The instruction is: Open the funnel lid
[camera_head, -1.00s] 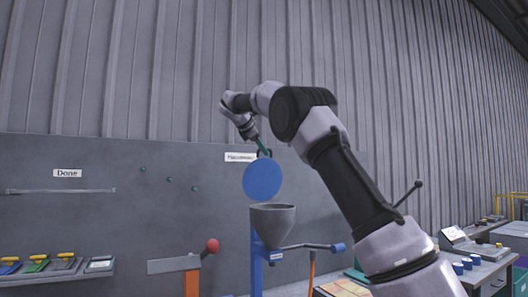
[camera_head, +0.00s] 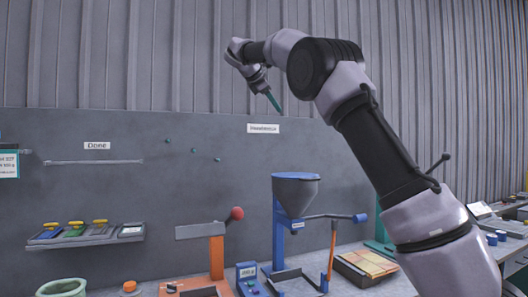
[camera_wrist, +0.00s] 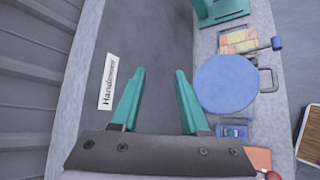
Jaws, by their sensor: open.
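The funnel (camera_head: 296,198) is a grey cone on a blue stand above the bench in the head view. Its blue round lid (camera_head: 296,176) lies flat over the mouth, seen nearly edge-on. From above, in the wrist view, the lid (camera_wrist: 226,84) is a full blue disc covering the funnel. A grey loop sticks out at the disc's right edge; it looks like a handle. My gripper (camera_head: 275,102) is well above the funnel, slightly left of it, with teal fingers pointing down. In the wrist view my gripper (camera_wrist: 155,90) is open and empty, apart from the lid.
A red-knobbed lever on an orange post (camera_head: 216,255) stands left of the funnel. A blue-ended bar (camera_head: 359,217) reaches out to its right. A box with tan contents (camera_head: 368,264) lies on the bench. A shelf (camera_head: 85,239) holds several coloured items. The air around my gripper is clear.

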